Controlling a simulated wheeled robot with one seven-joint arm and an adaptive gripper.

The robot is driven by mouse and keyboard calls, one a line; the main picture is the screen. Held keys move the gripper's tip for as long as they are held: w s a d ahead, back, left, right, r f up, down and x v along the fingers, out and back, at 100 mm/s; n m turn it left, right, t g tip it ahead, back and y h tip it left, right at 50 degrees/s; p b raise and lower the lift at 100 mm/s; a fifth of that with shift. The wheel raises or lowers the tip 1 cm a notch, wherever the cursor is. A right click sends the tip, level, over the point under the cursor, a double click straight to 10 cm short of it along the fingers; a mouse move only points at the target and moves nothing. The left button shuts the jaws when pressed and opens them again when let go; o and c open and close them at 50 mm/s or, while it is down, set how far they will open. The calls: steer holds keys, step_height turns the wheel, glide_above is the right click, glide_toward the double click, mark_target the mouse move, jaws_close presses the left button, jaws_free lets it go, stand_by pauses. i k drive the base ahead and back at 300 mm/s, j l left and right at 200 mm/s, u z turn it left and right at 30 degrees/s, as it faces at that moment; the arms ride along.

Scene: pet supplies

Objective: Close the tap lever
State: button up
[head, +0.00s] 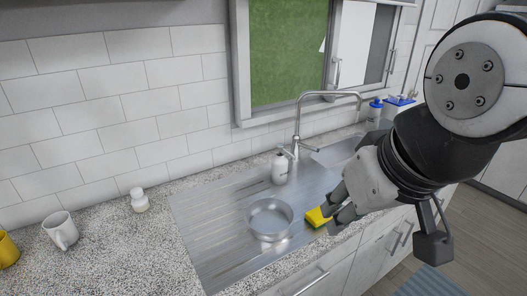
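The chrome tap (297,128) stands behind the sink, near the window. Its tall neck bends right, and the spout end hangs over the sink basin (337,151). A small lever seems to sit low on the tap body, but it is too small to tell its exact position. My gripper (338,205) is in front of the sink, to the right of and nearer than the tap, clear of it. Its fingers look spread apart. A yellow sponge (318,217) shows just left of the fingertips; I cannot tell whether they touch. My arm hides part of the counter on the right.
A soap bottle (280,166) stands just left of the tap. A round metal bowl (269,220) sits on the drainboard (208,222). A blue-topped bottle (375,112) is behind the basin. A white mug (61,231) and small white item (139,200) stand left.

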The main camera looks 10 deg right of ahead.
mark_target(311, 148)
steer(key=i+l, duration=0.15)
steer(key=l, duration=0.15)
steer(key=i+l, duration=0.1)
steer(key=l, duration=0.25)
steer(key=i+l, duration=0.15)
steer(key=l, duration=0.15)
steer(key=i+l, duration=0.1)
steer(key=l, duration=0.2)
